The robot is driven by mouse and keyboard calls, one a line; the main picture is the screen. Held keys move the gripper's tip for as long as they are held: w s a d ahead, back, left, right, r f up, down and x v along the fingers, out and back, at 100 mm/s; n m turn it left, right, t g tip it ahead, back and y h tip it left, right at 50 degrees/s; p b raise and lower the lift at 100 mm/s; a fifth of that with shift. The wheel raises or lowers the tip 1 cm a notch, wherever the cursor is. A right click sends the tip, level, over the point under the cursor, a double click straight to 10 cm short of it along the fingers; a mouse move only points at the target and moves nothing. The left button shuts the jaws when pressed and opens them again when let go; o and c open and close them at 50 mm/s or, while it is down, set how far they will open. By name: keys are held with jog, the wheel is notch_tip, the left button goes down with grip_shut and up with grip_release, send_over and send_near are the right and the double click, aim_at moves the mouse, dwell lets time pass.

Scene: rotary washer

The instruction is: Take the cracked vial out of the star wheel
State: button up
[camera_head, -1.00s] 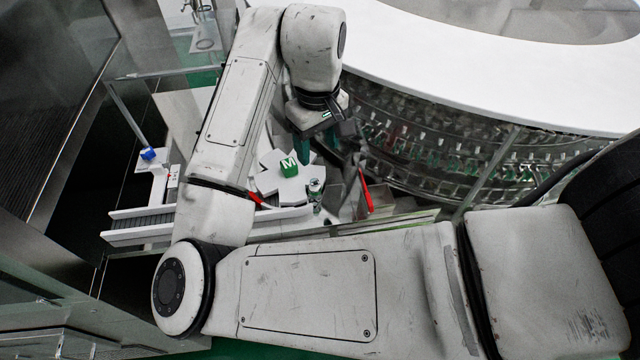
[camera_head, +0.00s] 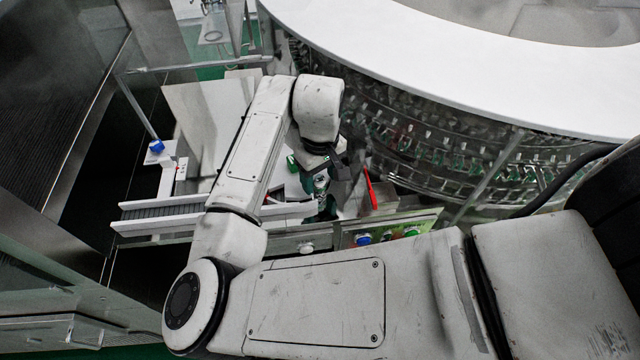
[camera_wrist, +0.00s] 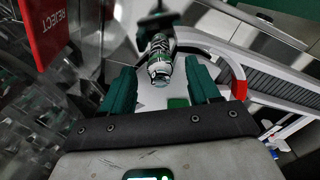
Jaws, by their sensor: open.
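The glass vial (camera_wrist: 160,62) stands in the wrist view just ahead of my gripper (camera_wrist: 163,76), roughly between its two green fingers. The fingers are open, with visible space on both sides of the vial. A crack cannot be made out. In the head view my gripper (camera_head: 319,196) is low at the star wheel, and the vial (camera_head: 321,182) shows partly between the fingers. The white star wheel (camera_wrist: 149,98) lies below the fingers, with its green knob (camera_wrist: 177,103) partly hidden by my gripper. In the head view my arm covers most of the wheel.
A white guide rail with a red end (camera_wrist: 240,88) curves close to the right finger. A conveyor (camera_head: 165,212) runs left of the wheel. A red REJECT plate (camera_wrist: 42,32) stands at left. The washer drum (camera_head: 440,150) is close on the right; panel buttons (camera_head: 362,239) sit in front.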

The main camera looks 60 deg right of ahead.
jog(key=shift+c, duration=0.3)
jog(key=c, duration=1)
jog(key=shift+c, duration=0.2)
